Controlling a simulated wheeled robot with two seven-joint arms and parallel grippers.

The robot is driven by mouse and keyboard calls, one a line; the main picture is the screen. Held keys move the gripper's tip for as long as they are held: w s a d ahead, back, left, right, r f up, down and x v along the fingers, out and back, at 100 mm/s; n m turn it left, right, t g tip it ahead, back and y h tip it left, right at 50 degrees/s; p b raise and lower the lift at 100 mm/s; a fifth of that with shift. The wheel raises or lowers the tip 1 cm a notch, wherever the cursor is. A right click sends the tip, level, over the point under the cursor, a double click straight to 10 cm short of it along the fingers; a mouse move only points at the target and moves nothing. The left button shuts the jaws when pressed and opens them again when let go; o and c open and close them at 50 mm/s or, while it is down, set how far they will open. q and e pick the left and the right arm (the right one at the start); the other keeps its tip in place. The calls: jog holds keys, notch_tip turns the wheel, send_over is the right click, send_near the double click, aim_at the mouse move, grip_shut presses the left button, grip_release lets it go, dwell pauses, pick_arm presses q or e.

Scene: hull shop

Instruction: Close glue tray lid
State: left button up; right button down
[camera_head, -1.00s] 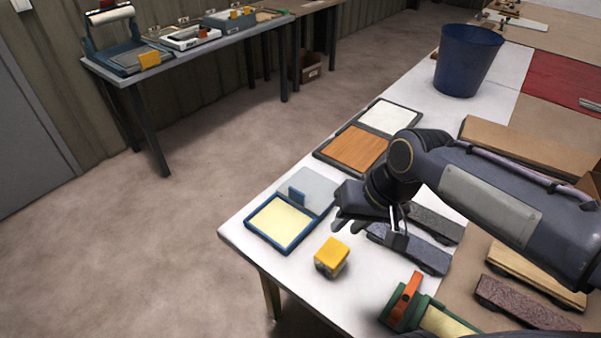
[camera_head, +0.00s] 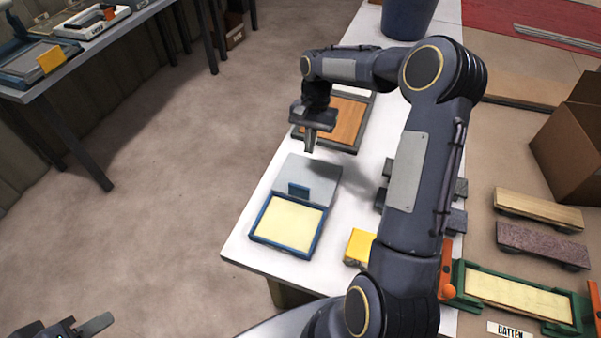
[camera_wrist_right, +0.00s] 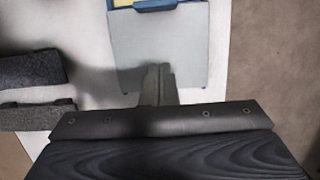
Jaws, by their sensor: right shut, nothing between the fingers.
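The glue tray (camera_head: 288,226) is a shallow blue-rimmed tray with a pale yellow inside, near the table's left corner. Its grey lid (camera_head: 308,180) lies open, folded back on the far side, with a small blue tab (camera_head: 298,191) by the hinge edge. My right gripper (camera_head: 309,150) is shut and empty, above the table just beyond the lid's far edge. In the right wrist view the lid (camera_wrist_right: 165,50) lies ahead of the shut fingers (camera_wrist_right: 156,75), whose tips overlap its near edge; contact cannot be told. My left gripper (camera_head: 95,326) shows partly at the bottom left, away from the table.
A wood-faced panel in a dark frame (camera_head: 346,120) lies beyond the lid. A yellow-topped block (camera_head: 360,247) sits right of the tray. Dark sanding blocks (camera_wrist_right: 30,70) lie beside the lid. A blue bucket (camera_head: 408,15) stands farther back. White table left of the tray is narrow.

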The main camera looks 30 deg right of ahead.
send_over(305, 183)
jog(key=w+d, duration=0.1)
notch_tip(305, 183, down, 7)
jog(key=shift+d+f+p, duration=0.1)
jog(key=shift+p, duration=0.3)
jog(key=s+a+p, duration=0.1)
jog(key=s+a, duration=0.1)
jog(key=shift+a, duration=0.3)
pick_arm(q)
jog(key=shift+r, duration=0.9)
pick_arm(e)
jog(key=shift+s+a, duration=0.15)
jog(key=shift+a, duration=0.05)
